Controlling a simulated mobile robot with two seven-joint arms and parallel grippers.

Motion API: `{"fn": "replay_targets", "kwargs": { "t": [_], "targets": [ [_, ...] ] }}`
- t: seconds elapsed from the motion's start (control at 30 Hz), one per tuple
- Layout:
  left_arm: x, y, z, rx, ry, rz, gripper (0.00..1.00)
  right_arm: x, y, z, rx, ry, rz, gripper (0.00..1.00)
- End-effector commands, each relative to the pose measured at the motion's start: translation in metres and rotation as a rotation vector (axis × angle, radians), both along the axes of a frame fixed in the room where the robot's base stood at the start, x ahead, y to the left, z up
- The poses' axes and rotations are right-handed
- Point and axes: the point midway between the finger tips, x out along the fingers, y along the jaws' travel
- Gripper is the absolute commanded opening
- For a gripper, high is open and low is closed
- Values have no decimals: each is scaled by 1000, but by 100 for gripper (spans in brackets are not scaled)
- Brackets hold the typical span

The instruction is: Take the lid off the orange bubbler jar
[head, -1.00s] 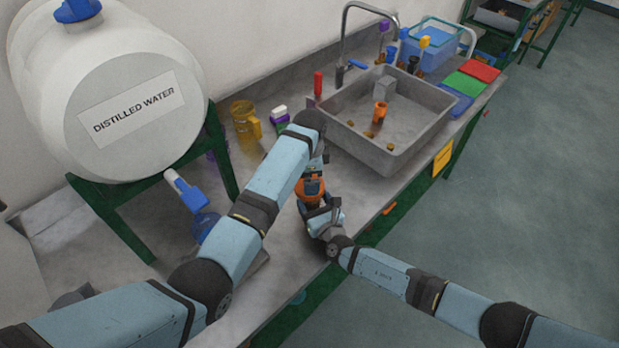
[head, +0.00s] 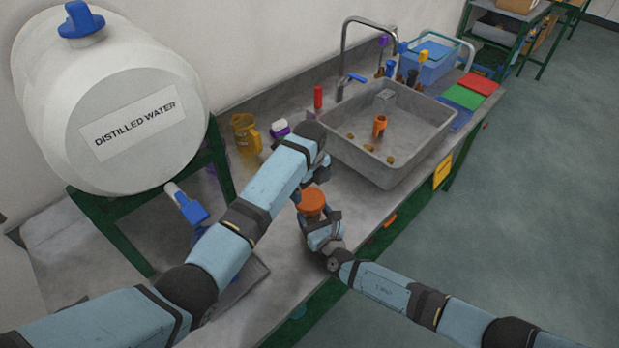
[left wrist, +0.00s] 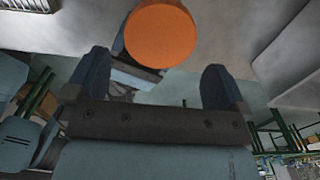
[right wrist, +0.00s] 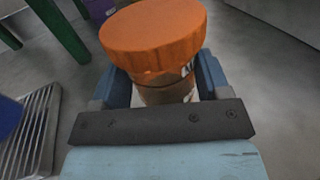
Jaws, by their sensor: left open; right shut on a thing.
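The bubbler jar shows an orange lid (head: 311,200) in the head view, held near the bench's front edge. In the right wrist view the orange lid (right wrist: 153,38) sits on top of the jar body (right wrist: 166,88). My right gripper (head: 318,225) is shut on the jar body below the lid; its fingers also show in the right wrist view (right wrist: 155,88). My left gripper (head: 318,178) is open just behind the lid. In the left wrist view the orange lid (left wrist: 160,36) is ahead of the two spread fingers (left wrist: 158,85), with nothing between them.
A grey sink tray (head: 403,168) holding a small orange item (head: 379,126) is beyond the grippers. A yellow-brown mug (head: 246,134) stands to the left. A distilled water tank (head: 110,100) on a green stand is at far left.

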Motion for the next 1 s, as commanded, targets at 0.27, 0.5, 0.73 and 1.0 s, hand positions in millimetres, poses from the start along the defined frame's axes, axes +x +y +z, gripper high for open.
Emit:
{"fn": "replay_targets", "kwargs": {
  "t": [0.27,0.5,0.73,1.0],
  "targets": [
    [0,0,-41,0,1,2,100,0,0,0,0,0,0,4],
    [0,0,-53,-1,-2,2,100,0,0,0,0,0,0,4],
    [0,0,-54,0,-1,2,95,0,0,0,0,0,0,4],
    [0,0,-54,-1,-1,14,58,0,0,0,0,0,0,4]
  ]
}}
